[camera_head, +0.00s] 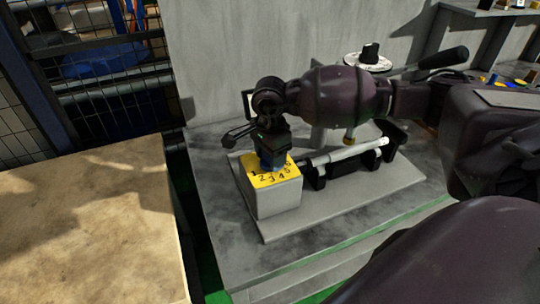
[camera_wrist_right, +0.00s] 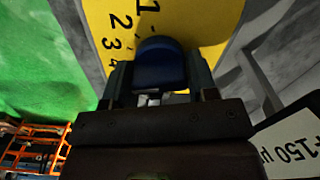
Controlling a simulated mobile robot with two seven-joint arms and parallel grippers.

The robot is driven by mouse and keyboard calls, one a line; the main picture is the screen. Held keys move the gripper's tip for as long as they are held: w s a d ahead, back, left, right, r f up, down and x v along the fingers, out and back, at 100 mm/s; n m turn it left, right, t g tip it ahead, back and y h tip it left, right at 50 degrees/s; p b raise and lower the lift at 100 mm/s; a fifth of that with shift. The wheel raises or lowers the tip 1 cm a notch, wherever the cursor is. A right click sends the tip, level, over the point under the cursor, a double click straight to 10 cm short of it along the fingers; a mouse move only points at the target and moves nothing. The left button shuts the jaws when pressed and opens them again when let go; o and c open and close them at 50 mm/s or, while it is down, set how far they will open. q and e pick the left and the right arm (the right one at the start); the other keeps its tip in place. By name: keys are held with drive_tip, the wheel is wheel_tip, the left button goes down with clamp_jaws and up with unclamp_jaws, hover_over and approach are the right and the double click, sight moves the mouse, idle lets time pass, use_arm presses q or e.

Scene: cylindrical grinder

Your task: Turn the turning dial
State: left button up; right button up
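The turning dial is a blue knob (camera_head: 271,164) on a yellow numbered plate (camera_head: 285,178) atop a light grey block (camera_head: 277,201). My right gripper (camera_head: 273,152) points down over it from the right. In the right wrist view the blue knob (camera_wrist_right: 159,64) sits between the two fingers (camera_wrist_right: 160,78), which appear to touch it on both sides. Numbers 1 to 4 show on the yellow plate (camera_wrist_right: 205,18) at the knob's upper left. The gripper covers part of the knob and plate. My left gripper is not in view.
A white disc with a black knob (camera_head: 370,54) and a black-handled lever (camera_head: 443,58) are behind my right arm. A shaft (camera_head: 347,153) on black supports lies right of the block. A bare tan tabletop (camera_head: 92,225) is at left. A wire fence (camera_head: 110,105) stands behind.

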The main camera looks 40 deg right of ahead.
drive_tip(key=o, duration=0.4)
